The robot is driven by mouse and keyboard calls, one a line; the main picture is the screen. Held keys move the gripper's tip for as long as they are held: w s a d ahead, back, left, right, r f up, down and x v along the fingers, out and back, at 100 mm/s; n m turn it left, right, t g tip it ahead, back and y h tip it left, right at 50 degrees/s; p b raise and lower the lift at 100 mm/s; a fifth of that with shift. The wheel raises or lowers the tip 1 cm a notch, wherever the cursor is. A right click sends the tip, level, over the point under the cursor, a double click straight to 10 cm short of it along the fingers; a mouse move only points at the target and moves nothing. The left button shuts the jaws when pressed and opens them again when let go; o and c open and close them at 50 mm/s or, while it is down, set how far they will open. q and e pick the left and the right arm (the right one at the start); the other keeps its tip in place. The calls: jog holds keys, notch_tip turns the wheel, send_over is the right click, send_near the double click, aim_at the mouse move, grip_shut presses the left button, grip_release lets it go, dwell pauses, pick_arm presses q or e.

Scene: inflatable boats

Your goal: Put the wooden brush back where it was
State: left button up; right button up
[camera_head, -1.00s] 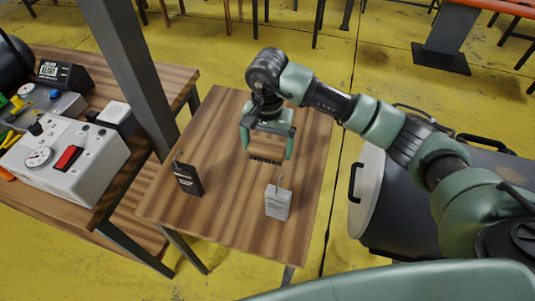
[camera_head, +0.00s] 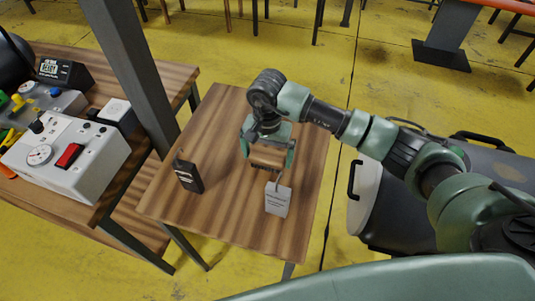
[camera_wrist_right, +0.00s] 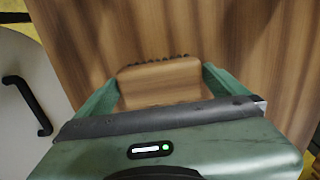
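The wooden brush (camera_head: 267,155) is a light brown block with a row of dark bristles. My right gripper (camera_head: 268,160) is shut on it, with one finger at each end, over the small wooden table (camera_head: 225,220). In the right wrist view the brush (camera_wrist_right: 160,83) fills the space between the two green fingers, its bristles on the far side. I cannot tell how high the bristles are above the tabletop. My left gripper is not in view.
A black tag with a hook (camera_head: 188,176) stands on the table left of the gripper. A grey tag with a hook (camera_head: 277,199) stands close in front of it. A grey post (camera_head: 130,70) rises beside the left bench. A large drum (camera_head: 364,196) lies right of the table.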

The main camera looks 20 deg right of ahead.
aim_at(268, 155)
jog(key=shift+r, duration=0.5)
notch_tip(268, 155, up, 11)
jog(key=b, duration=0.2)
jog(key=shift+r, duration=0.15)
